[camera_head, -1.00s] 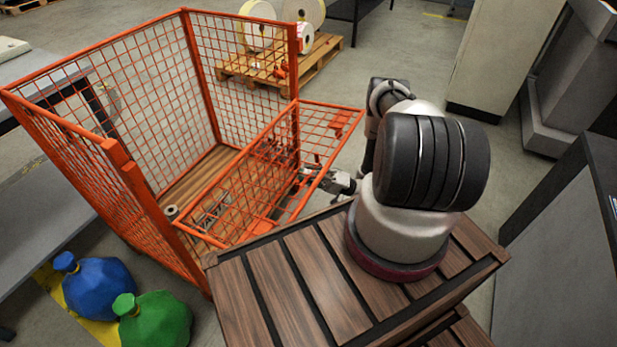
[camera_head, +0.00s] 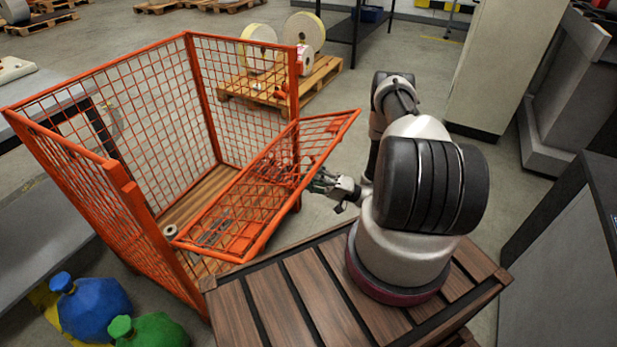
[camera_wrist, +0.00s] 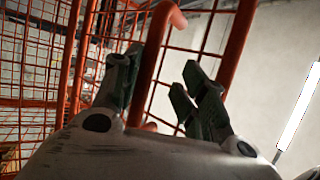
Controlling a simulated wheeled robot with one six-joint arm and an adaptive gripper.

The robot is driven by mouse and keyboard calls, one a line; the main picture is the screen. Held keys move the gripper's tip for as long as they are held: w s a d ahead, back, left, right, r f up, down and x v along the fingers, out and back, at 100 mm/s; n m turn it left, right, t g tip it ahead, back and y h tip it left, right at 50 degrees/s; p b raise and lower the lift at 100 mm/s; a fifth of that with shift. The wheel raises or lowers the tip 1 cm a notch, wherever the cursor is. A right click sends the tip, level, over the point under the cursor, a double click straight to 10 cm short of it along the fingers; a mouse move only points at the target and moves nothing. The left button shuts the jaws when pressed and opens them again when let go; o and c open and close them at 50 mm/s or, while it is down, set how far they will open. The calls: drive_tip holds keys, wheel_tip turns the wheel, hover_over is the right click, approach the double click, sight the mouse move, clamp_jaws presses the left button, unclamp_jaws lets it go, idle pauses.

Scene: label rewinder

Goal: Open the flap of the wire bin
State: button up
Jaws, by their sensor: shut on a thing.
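The wire bin (camera_head: 118,177) is a tall orange mesh cage with a wooden floor, left of my arm. Its flap (camera_head: 245,222) is an orange-framed mesh panel on the side towards me, tilted out of line with the bin's walls. My gripper (camera_head: 318,182) is at the flap's outer side, near its middle. In the wrist view, my gripper's dark fingers (camera_wrist: 158,90) stand on either side of a curved orange bar (camera_wrist: 150,62), which looks like the flap's handle. The exact contact is partly hidden by the fingers.
Wooden slats (camera_head: 305,290) lie under my arm, close to the bin. A blue sack (camera_head: 92,308) and a green sack (camera_head: 150,331) sit at lower left. A pallet with rolls (camera_head: 325,72) stands behind the bin.

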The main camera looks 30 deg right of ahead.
drive_tip(key=s+d+f, duration=0.1)
drive_tip(key=d+f, duration=0.4)
drive_tip(key=f, duration=0.1)
drive_tip(key=shift+s, duration=0.35)
idle(0.8)
